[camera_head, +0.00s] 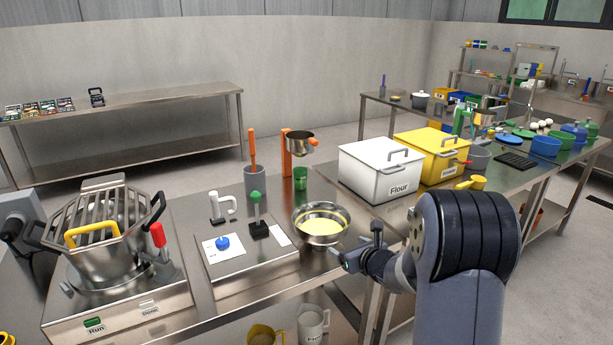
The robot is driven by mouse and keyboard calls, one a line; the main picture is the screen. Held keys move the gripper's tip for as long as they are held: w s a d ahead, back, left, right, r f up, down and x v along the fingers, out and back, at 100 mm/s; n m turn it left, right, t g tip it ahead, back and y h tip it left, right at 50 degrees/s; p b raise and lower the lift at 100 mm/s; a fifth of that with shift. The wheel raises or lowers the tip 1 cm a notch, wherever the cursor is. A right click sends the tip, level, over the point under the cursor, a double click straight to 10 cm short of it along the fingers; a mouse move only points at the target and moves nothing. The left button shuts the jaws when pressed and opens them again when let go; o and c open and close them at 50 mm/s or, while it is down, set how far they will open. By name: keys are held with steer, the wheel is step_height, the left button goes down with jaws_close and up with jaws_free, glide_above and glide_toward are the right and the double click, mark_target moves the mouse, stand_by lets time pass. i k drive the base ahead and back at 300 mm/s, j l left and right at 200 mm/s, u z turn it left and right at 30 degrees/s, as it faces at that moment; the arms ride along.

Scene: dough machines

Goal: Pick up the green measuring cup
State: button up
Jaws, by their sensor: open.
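A small green cup (300,177), which looks like the green measuring cup, stands on the steel table behind the metal bowl (322,239). It is below the orange stand with a steel pot. Whether it has a handle is too small to tell. My gripper (342,261) is open at the table's front edge, right of and in front of the bowl. It is well apart from the green cup, with the bowl partly between them. Its jaws look empty.
The bowl holds pale yellow contents. An orange stand with a steel pot (301,144), a grey utensil holder (255,180) and a green-knobbed lever (257,218) surround the cup. A white Flour bin (380,174) and yellow bin (431,157) stand right. The mixer (104,235) is left.

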mark_target(300, 174)
steer(key=i+l+u, duration=0.1)
steer(key=i+l, duration=0.15)
steer(key=i, duration=0.2)
steer(key=i+l, duration=0.3)
steer(key=i, duration=0.15)
steer(key=i+l+u, duration=0.1)
steer(key=i+u, duration=0.2)
steer(key=i, duration=0.15)
